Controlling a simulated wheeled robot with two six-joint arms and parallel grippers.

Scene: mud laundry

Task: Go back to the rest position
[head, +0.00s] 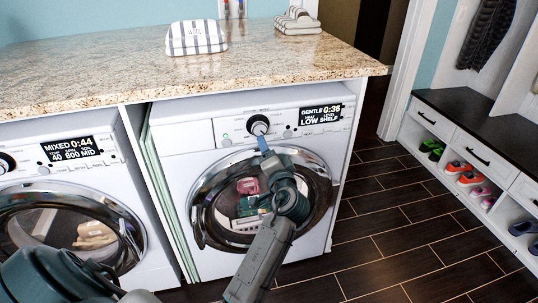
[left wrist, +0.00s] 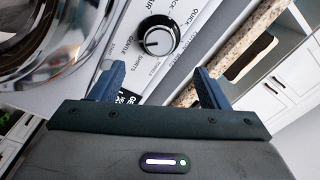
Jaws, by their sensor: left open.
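My left gripper (head: 264,143) is raised in front of the right-hand machine's control panel, just below its round black-and-silver knob (head: 257,125). In the left wrist view, my left gripper (left wrist: 159,70) is open, with two blue fingers spread apart and nothing held between them. The knob (left wrist: 158,38) shows beyond the fingertips, between their lines, and looks apart from them. The display (head: 321,114) of this machine reads GENTLE 0:36, LOW SHELF. My right gripper is not in view.
The right machine's round door (head: 324,190) looks closed, with items behind the glass. A second machine (head: 160,240) stands left, reading MIXED 0:44. A granite counter (head: 110,80) above holds a striped cloth item (head: 196,38). Dark floor (head: 400,235) lies open before a shoe bench (head: 470,115).

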